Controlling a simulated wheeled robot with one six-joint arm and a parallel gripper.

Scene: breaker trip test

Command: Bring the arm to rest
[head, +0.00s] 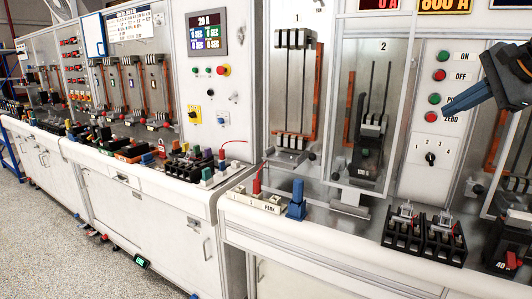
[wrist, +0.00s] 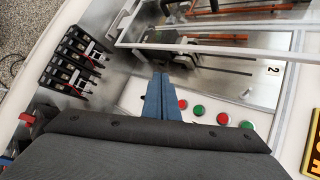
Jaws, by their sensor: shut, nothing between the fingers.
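My gripper (head: 462,101) is at the upper right of the head view, with its blue fingers together and nothing between them. Its fingertips point left, in front of the button panel (head: 414,158) beside the ZERO label. In the wrist view my gripper (wrist: 158,80) shows as two blue fingers side by side, over the metal surface by the row of red and green buttons (wrist: 197,110). I cannot tell whether the fingertips touch the panel; they look apart from it.
Bay 1 (head: 293,38) and bay 2 (head: 370,121) stand left of the panel. Black breakers (head: 402,226) sit on the right bench, also in the wrist view (wrist: 73,62). A blue clamp (head: 296,200) stands on the bench edge.

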